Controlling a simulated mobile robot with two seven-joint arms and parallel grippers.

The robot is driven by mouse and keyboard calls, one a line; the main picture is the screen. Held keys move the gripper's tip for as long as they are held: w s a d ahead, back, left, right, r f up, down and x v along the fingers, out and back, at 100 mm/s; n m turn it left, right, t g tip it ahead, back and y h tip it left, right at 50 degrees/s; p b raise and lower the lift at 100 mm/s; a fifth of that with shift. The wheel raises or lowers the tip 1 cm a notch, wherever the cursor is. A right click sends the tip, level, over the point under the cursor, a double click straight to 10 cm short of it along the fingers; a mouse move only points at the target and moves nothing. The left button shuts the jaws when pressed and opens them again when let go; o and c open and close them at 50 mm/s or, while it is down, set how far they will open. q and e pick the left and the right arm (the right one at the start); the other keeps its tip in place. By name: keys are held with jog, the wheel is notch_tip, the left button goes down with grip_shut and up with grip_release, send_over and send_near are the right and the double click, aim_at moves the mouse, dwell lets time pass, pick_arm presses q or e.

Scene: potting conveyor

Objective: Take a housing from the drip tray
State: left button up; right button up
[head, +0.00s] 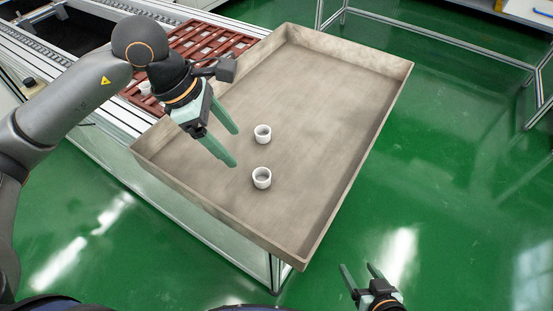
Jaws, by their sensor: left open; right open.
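Two small white cup-shaped housings stand upright in the drip tray (328,88), a large shallow grey-brown box. One housing (262,138) is farther back and the other housing (262,182) is nearer the front. My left gripper (234,147) is open and empty over the tray's left part, its fingers pointing toward the housings from the left and apart from both. My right gripper (357,271) is open and empty at the bottom right, outside the tray and in front of its near corner.
A red-brown slotted rack (210,40) lies on the conveyor left of the tray, with a white cup (144,88) at it, partly behind my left arm. The tray has raised walls all round. The tray floor right of the housings is clear. Metal frames stand at the back right.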

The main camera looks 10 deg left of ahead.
aim_at(258, 172)
pick_arm(q)
jog(key=x, duration=1.2)
jog(key=shift+w+d+f+b, duration=0.1)
jog(key=shift+w+f+b, duration=0.1)
jog(key=shift+b, duration=0.15)
grip_shut()
